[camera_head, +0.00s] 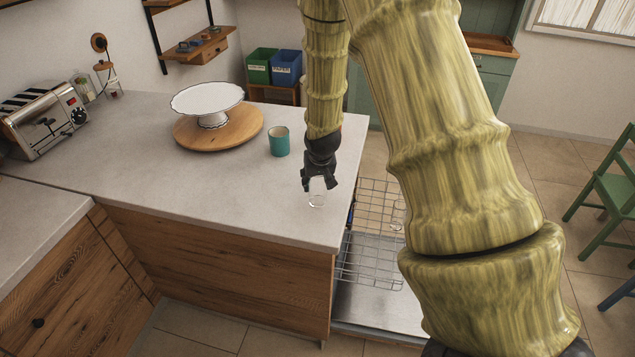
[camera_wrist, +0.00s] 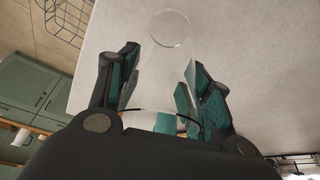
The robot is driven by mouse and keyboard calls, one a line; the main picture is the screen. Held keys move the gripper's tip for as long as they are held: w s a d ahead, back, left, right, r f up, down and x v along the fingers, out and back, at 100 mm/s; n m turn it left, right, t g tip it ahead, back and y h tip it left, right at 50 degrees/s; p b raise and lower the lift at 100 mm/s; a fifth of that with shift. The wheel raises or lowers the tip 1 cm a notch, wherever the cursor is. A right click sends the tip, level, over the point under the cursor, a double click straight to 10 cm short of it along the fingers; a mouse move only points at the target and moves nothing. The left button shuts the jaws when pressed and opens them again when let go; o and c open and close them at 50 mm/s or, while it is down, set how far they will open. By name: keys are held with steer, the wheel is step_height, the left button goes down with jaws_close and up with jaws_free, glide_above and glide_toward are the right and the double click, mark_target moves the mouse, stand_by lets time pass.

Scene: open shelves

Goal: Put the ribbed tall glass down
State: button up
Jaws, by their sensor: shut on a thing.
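A clear glass (camera_head: 316,200) is at the tip of my gripper (camera_head: 318,182), near the right end of the grey countertop (camera_head: 230,190). In the wrist view, the glass (camera_wrist: 171,30) stands out between the two dark fingers of my gripper (camera_wrist: 158,90), which are shut on it with teal pads at its sides. Its ribs are too faint to make out. I cannot tell whether its base touches the countertop or is a little above it.
A teal mug (camera_head: 279,142) stands left of my gripper. A white cake stand (camera_head: 207,101) sits on a round wooden board (camera_head: 240,131) farther left. A toaster (camera_head: 44,118) is at the far left. A wire rack (camera_head: 375,235) is pulled out beside the counter's right edge. The counter front is clear.

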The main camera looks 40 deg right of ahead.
steer(key=shift+f+p, duration=0.3)
steer(key=shift+f, duration=0.6)
steer(key=o, duration=1)
steer(key=shift+f, duration=0.1)
steer(key=shift+r, duration=0.2)
steer(key=shift+b+v, duration=1.75)
steer(key=shift+v, duration=4.1)
